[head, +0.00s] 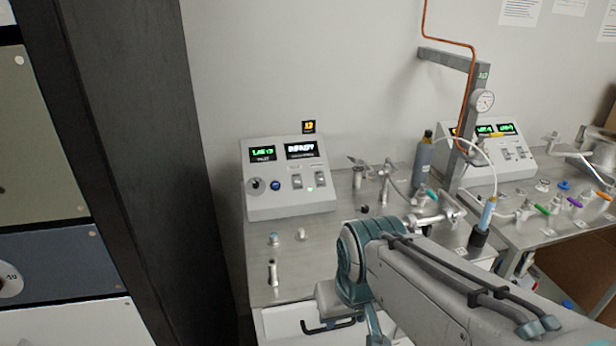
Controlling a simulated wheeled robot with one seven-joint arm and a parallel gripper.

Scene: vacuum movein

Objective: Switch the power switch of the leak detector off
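A grey console (290,178) with a sloped front stands on the left bench. It has two lit displays, one green and one white. Below them are a round dark knob (256,185), a blue button (275,185) and two rocker switches (303,182), with a small green light under the switches. A second grey console (497,150) with green displays and switches stands on the right bench. The labels are too small to tell surely which is the leak detector, and the switch positions are unclear. My arm reaches in from the lower right; its gripper does not show.
A dark upright post (120,150) and cabinet panels stand at left. Small fittings (273,272) stand on the bench front. A dark bottle (423,160), metal valves, a gauge (483,101) and copper pipe (471,80) crowd the right. Bench before the left console is mostly clear.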

